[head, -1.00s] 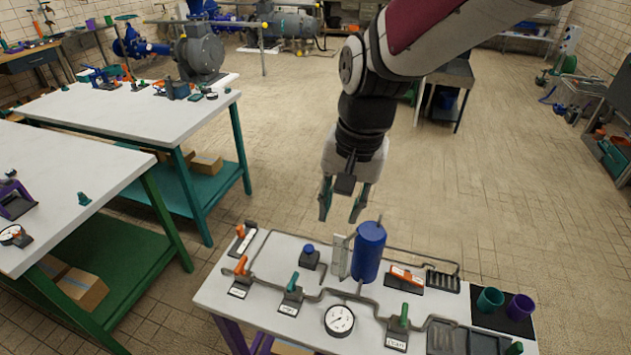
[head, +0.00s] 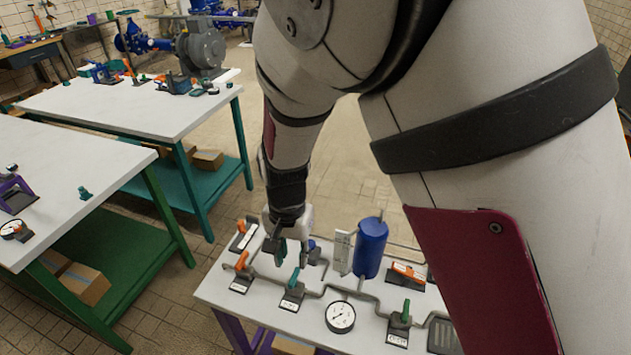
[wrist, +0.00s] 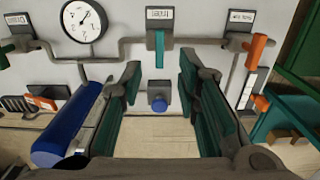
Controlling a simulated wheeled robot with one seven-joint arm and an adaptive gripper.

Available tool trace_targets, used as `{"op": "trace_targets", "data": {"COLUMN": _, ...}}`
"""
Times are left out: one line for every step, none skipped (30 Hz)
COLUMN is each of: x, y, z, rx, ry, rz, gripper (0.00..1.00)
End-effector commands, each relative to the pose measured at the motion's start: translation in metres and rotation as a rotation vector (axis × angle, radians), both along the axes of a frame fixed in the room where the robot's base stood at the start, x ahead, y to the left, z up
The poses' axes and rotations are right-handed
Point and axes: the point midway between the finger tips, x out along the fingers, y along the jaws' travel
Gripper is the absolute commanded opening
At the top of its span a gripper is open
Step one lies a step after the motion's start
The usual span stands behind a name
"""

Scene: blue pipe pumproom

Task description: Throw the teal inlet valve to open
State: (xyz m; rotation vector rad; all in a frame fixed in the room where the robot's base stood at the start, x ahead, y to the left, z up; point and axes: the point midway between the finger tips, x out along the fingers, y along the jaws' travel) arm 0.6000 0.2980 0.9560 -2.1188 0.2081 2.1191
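The teal inlet valve (head: 294,279) stands on the white bench, on the grey pipe line, with a label on its base. In the wrist view its teal handle (wrist: 160,55) points straight toward the picture's bottom, across the pipe. The label there reads "Inlet", upside down. My gripper (head: 287,252) hangs above and just behind the valve in the head view. In the wrist view my gripper (wrist: 158,85) is open, its two green-padded fingers apart with nothing between them. The handle lies beyond the fingertips, roughly centred on the gap.
A blue-knobbed block (wrist: 158,102) sits behind the valve. An orange-handled valve (head: 241,263) is left; a green-handled valve (head: 404,313) is right. The gauge (head: 340,317) and blue tank (head: 370,249) stand nearby. My arm hides the bench's right side.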

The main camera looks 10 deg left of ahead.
Motion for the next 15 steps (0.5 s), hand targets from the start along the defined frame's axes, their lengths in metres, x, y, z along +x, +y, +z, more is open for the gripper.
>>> {"op": "trace_targets", "data": {"x": 0.0, "y": -0.001, "z": -0.012, "rx": -0.004, "ry": 0.003, "rz": -0.002, "gripper": 0.3}}
{"op": "trace_targets", "data": {"x": -0.001, "y": -0.002, "z": -0.017, "rx": -0.003, "ry": 0.004, "rz": -0.003, "gripper": 0.3}}
{"op": "trace_targets", "data": {"x": 0.0, "y": -0.002, "z": -0.025, "rx": -0.004, "ry": 0.003, "rz": -0.002, "gripper": 0.3}}
{"op": "trace_targets", "data": {"x": 0.0, "y": -0.002, "z": -0.03, "rx": -0.004, "ry": 0.003, "rz": -0.002, "gripper": 0.3}}
{"op": "trace_targets", "data": {"x": 0.0, "y": -0.002, "z": -0.034, "rx": -0.003, "ry": 0.003, "rz": -0.002, "gripper": 0.3}}
{"op": "trace_targets", "data": {"x": 0.0, "y": -0.002, "z": -0.041, "rx": -0.003, "ry": 0.003, "rz": -0.002, "gripper": 0.3}}
{"op": "trace_targets", "data": {"x": 0.0, "y": -0.001, "z": -0.045, "rx": -0.003, "ry": 0.003, "rz": -0.003, "gripper": 0.3}}
{"op": "trace_targets", "data": {"x": 0.0, "y": -0.001, "z": -0.048, "rx": -0.002, "ry": 0.001, "rz": -0.002, "gripper": 0.3}}
{"op": "trace_targets", "data": {"x": 0.0, "y": -0.001, "z": -0.053, "rx": -0.002, "ry": 0.001, "rz": -0.001, "gripper": 0.3}}
{"op": "trace_targets", "data": {"x": 0.0, "y": -0.001, "z": -0.056, "rx": -0.002, "ry": 0.001, "rz": -0.001, "gripper": 0.3}}
{"op": "trace_targets", "data": {"x": 0.0, "y": -0.001, "z": -0.058, "rx": -0.002, "ry": 0.001, "rz": 0.0, "gripper": 0.3}}
{"op": "trace_targets", "data": {"x": 0.0, "y": -0.001, "z": -0.061, "rx": -0.001, "ry": 0.0, "rz": -0.001, "gripper": 0.3}}
{"op": "trace_targets", "data": {"x": 0.0, "y": -0.001, "z": -0.062, "rx": -0.001, "ry": -0.001, "rz": -0.001, "gripper": 0.3}}
{"op": "trace_targets", "data": {"x": 0.0, "y": -0.001, "z": -0.064, "rx": 0.0, "ry": -0.001, "rz": -0.001, "gripper": 0.3}}
{"op": "trace_targets", "data": {"x": 0.0, "y": -0.001, "z": -0.065, "rx": 0.0, "ry": -0.001, "rz": -0.001, "gripper": 0.3}}
